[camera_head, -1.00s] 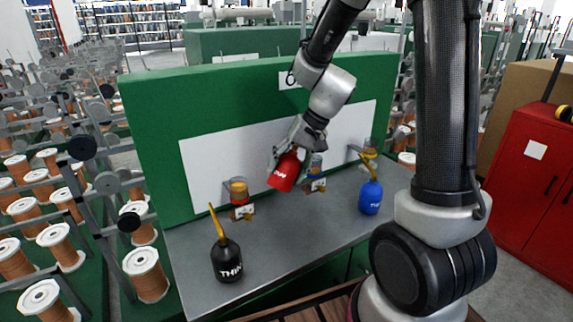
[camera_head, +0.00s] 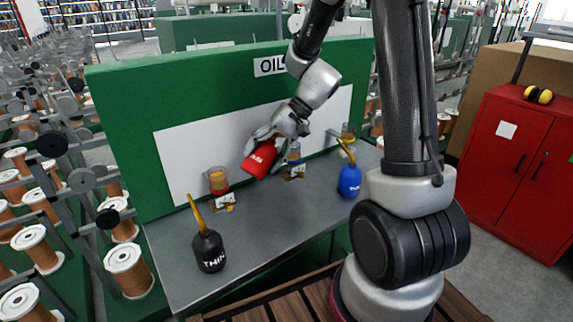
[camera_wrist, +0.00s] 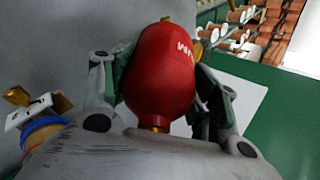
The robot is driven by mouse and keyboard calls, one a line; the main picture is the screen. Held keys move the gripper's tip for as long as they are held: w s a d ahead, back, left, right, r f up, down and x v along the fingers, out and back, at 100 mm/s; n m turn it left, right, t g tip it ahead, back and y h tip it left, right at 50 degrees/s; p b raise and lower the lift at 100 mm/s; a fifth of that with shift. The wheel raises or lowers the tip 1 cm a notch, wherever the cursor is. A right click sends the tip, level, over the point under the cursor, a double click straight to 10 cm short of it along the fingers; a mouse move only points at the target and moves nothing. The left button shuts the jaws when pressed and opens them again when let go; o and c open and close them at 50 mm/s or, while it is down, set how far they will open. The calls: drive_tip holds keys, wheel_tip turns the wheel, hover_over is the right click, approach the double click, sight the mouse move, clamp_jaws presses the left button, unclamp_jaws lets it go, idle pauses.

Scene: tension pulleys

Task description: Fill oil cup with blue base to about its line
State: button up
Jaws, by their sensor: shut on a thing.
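The oil cup with the blue base (camera_head: 294,157) is fixed at the green panel, right of my gripper in the head view. Its blue band also shows at the lower left of the wrist view (camera_wrist: 42,125). Its oil level and line are too small or hidden to read. My gripper (camera_head: 264,141) is shut on a red oil can (camera_head: 259,160), held tilted above the bench just left of that cup. In the wrist view the red can (camera_wrist: 160,75) lies between both fingers, its brass neck toward the palm. Most of its spout is hidden. I cannot tell whether oil is flowing.
A red-based cup (camera_head: 218,182) with amber oil is left; another cup (camera_head: 347,131) is right. A black can (camera_head: 209,252) and a blue can (camera_head: 349,181) stand on the grey bench (camera_head: 270,230). The bench's middle front is clear. A red cabinet (camera_head: 515,150) is right.

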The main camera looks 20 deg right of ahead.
sight(265, 141)
drive_tip(key=shift+r+y, duration=0.3)
drive_tip(key=shift+y, duration=0.2)
idle(0.7)
drive_tip(key=shift+d+r+g+y, duration=0.15)
drive_tip(key=shift+r+g+y, duration=0.25)
drive_tip(key=shift+r+y, duration=0.25)
drive_tip(key=shift+r, duration=0.15)
idle(0.7)
drive_tip(key=shift+w+d+r+m+y, duration=0.1)
drive_tip(key=shift+r+m+y, duration=0.15)
drive_tip(key=shift+m, duration=0.05)
drive_tip(key=shift+r, duration=0.15)
idle(0.8)
drive_tip(key=shift+d+r+y, duration=0.1)
drive_tip(key=shift+r+y, duration=0.2)
drive_tip(key=shift+y, duration=0.1)
idle(3.7)
